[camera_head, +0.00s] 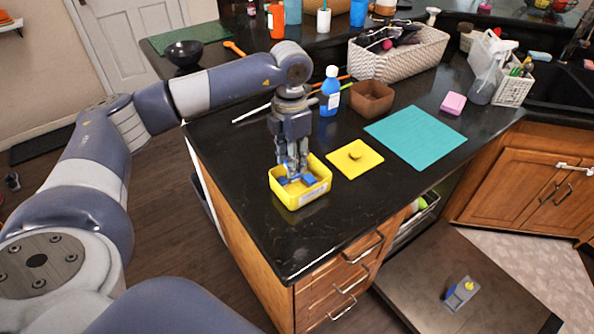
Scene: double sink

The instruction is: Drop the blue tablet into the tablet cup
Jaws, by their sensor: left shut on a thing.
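My left gripper (294,172) points down into an open yellow box (300,198) near the left edge of the black counter. It is shut on a small blue tablet (284,181), partly hidden by the fingers and low inside the box. More blue (309,180) shows beside the fingertips in the box. What looks like the tablet cup (459,294), small and grey with a yellow part, is on the lowered dark door at the bottom right, well below the counter. My right gripper is not in view.
A yellow lid (352,163) lies right of the box, then a teal mat (416,136). A blue bottle (330,92) and brown bowl (371,98) stand behind. The counter's front edge and drawers (345,285) lie between box and lowered door (500,310).

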